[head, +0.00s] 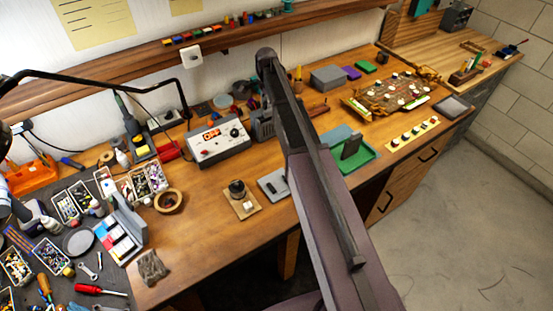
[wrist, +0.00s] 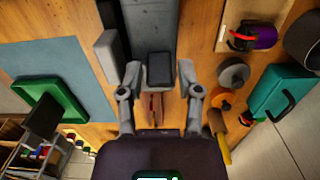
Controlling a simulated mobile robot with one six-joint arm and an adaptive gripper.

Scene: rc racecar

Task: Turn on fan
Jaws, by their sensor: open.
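No fan can be made out with certainty. In the wrist view my gripper (wrist: 160,76) is open over the wooden bench, with nothing held. A dark grey body (wrist: 148,28) with a black square block (wrist: 160,69) lies between and beyond its fingertips; I cannot tell whether they touch. The gripper itself is not clear in the head view.
In the wrist view a teal case (wrist: 285,88) and a yellow-handled tool (wrist: 222,146) lie right of the fingers. The bench front centre is fairly clear.

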